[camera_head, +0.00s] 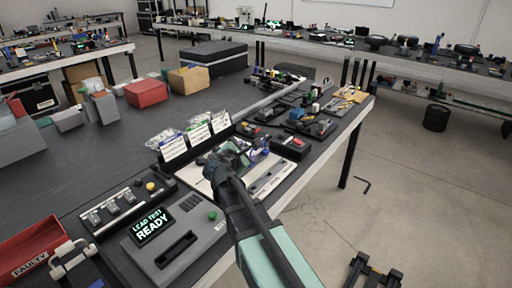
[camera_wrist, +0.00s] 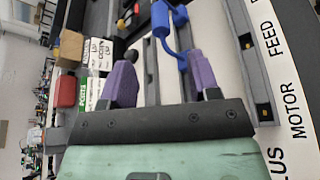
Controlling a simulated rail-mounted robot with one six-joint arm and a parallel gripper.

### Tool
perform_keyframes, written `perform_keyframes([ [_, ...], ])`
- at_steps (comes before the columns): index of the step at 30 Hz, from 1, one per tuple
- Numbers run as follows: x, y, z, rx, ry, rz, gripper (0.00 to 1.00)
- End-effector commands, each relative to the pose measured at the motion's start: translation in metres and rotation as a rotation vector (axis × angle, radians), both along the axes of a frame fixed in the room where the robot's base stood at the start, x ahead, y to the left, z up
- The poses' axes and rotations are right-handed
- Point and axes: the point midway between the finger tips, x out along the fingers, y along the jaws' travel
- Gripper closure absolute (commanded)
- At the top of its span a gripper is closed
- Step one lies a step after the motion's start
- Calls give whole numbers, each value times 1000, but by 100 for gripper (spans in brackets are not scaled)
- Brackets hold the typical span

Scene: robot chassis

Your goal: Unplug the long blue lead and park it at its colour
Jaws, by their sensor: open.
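A blue lead (camera_wrist: 162,22) shows in the wrist view as a thick bent piece, just beyond my fingertips and between their lines. One blue leg runs down toward the right purple finger; the finger hides where it ends. My gripper (camera_wrist: 160,78) is open, its two purple fingers apart, with nothing clearly held between them. In the head view my gripper (camera_head: 226,160) is over the white panel (camera_head: 262,182) and hides part of it. The panel has dark slots and, in the wrist view, labels reading FEED and MOTOR (camera_wrist: 288,108). Whether a finger touches the lead I cannot tell.
Label cards (camera_head: 198,136) stand behind the panel. A tester reading LEAD TEST READY (camera_head: 152,226) and a red FAULTY bin (camera_head: 36,246) are at the lower left. Loose parts (camera_head: 312,122) crowd the bench to the right. The bench's left middle (camera_head: 110,135) is clear.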

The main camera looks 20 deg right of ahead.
Motion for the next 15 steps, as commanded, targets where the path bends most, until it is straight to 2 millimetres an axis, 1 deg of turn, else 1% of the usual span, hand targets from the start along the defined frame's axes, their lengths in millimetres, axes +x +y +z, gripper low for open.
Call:
perform_keyframes([
  [2, 0, 0, 0, -2, 1, 1, 44],
  [5, 5, -5, -3, 0, 0, 0, 44],
  [12, 32, -38, -19, 2, -1, -2, 44],
  [15, 34, -41, -18, 3, -1, -1, 44],
])
